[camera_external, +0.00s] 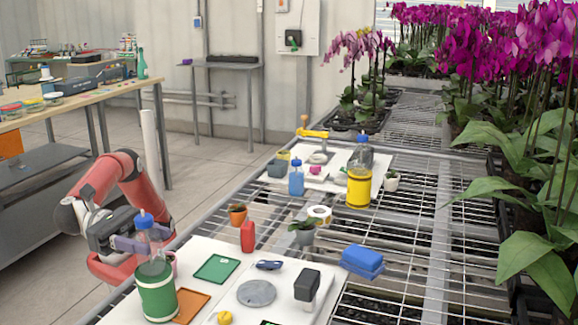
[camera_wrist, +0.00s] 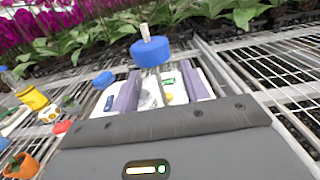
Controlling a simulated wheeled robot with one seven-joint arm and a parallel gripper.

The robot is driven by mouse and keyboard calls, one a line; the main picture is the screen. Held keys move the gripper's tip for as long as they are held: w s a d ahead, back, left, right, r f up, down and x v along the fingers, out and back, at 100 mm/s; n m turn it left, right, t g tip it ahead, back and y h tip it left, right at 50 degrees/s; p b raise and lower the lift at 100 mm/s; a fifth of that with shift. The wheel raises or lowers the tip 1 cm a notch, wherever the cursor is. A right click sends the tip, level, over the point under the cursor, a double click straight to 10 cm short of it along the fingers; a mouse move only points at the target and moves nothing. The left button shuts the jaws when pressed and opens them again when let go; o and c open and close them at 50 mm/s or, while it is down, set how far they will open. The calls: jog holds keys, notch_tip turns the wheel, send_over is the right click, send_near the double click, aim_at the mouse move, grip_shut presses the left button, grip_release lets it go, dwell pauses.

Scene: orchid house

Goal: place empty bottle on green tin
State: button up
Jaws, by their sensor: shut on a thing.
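The empty bottle (camera_external: 148,232) is clear, with a blue cap and a pale nozzle. It stands upright in my gripper (camera_external: 147,241), whose lavender fingers are shut around its body. The green tin (camera_external: 157,293), a green cylinder with pale bands, stands on the white board at the front. The bottle's base shows right at the tin's top; I cannot tell whether they touch. In the wrist view, the bottle's blue cap (camera_wrist: 152,51) rises between the fingers of my gripper (camera_wrist: 160,88). The tin cannot be made out there.
Near the tin lie a green tray (camera_external: 217,269), an orange tray (camera_external: 190,305), a grey disc (camera_external: 256,293) and a black-topped block (camera_external: 307,287). A red bottle (camera_external: 248,236), a small orange pot (camera_external: 237,214) and a blue box (camera_external: 362,262) stand beyond. Orchids line the right side.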

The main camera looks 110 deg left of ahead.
jog(key=shift+f, duration=0.15)
jog(key=o, duration=1)
jog(key=shift+o, duration=0.2)
jog(key=shift+s, duration=0.15)
jog(key=s, duration=1.1)
jog(key=shift+s+b, duration=0.35)
jog(key=shift+s, duration=0.05)
